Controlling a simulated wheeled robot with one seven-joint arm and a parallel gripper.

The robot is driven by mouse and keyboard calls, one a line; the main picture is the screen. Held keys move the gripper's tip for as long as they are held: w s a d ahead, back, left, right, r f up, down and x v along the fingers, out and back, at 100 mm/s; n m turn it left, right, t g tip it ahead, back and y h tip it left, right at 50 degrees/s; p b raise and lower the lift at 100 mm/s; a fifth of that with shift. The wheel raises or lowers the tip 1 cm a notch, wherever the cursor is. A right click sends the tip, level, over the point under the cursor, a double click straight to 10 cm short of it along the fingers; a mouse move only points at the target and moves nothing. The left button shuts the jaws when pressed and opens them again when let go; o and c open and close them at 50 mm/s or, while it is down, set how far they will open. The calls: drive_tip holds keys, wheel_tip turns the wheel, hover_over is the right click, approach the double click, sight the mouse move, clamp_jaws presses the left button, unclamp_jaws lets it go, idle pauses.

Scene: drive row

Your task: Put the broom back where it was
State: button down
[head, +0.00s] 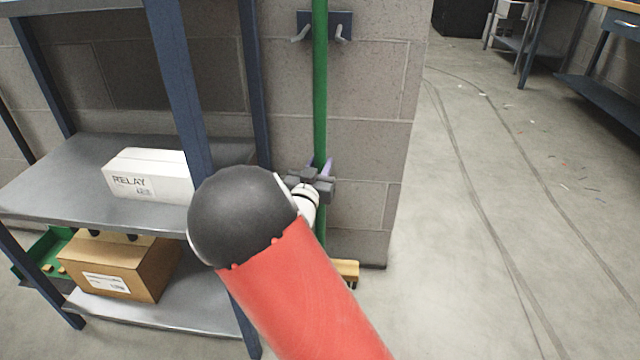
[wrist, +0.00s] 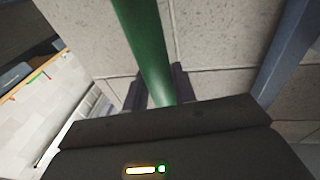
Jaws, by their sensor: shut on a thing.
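The broom (head: 320,90) stands about upright in front of the block wall. Its green handle passes in front of a dark blue wall bracket (head: 338,26) with two grey prongs, one on each side of the handle. Part of its yellow-brown head (head: 346,270) shows low by the wall's foot; my arm hides the rest. My gripper (head: 322,172) is shut on the green handle, below the bracket. In the wrist view the handle (wrist: 148,50) runs down between the fingers (wrist: 158,88). I cannot tell whether the handle rests within the prongs or in front of them.
A grey shelf unit (head: 60,184) with blue posts stands close on the left. It holds a white box (head: 150,172) and a brown carton (head: 120,265). The wall ends right of the broom, and open concrete floor (head: 480,220) lies beyond. A workbench (head: 610,20) stands at the far right.

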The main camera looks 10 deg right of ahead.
drive_tip(key=f+b, duration=0.1)
drive_tip(key=f, duration=0.4)
drive_tip(key=shift+w+f, duration=0.1)
drive_tip(key=shift+w, duration=0.1)
drive_tip(key=shift+f+b, duration=0.15)
drive_tip(key=shift+b, duration=0.2)
drive_tip(key=c, duration=1.1)
unclamp_jaws()
drive_tip(key=shift+f, duration=0.1)
drive_tip(key=shift+c, duration=0.2)
